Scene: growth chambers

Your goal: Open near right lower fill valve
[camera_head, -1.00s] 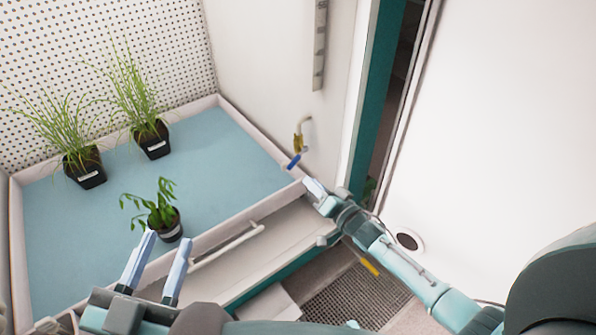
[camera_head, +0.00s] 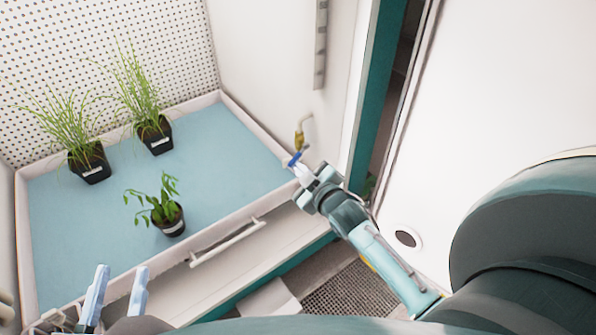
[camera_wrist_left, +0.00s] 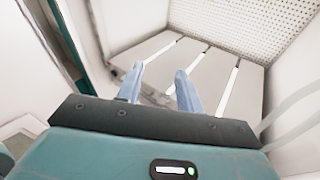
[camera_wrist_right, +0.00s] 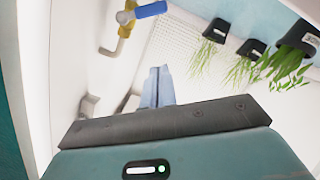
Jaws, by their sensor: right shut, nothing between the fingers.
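The fill valve has a brass body (camera_head: 299,141) and a blue lever handle (camera_head: 295,159). It is on the white wall above the tray's right corner. My right gripper (camera_head: 302,173) is shut and empty, its tips just below the blue handle in the head view; I cannot tell there whether they touch. In the right wrist view, the blue handle (camera_wrist_right: 151,9) and brass body (camera_wrist_right: 125,20) are at the top, and the shut fingers (camera_wrist_right: 160,72) point up below them, apart in the picture. My left gripper (camera_head: 122,270) is open and empty over the tray's front left.
A blue-floored tray (camera_head: 225,150) with a raised rim holds several potted plants; the nearest is a leafy one (camera_head: 170,222). A white bar handle (camera_head: 225,245) is on the front panel. A teal door frame (camera_head: 375,90) stands right of the valve wall.

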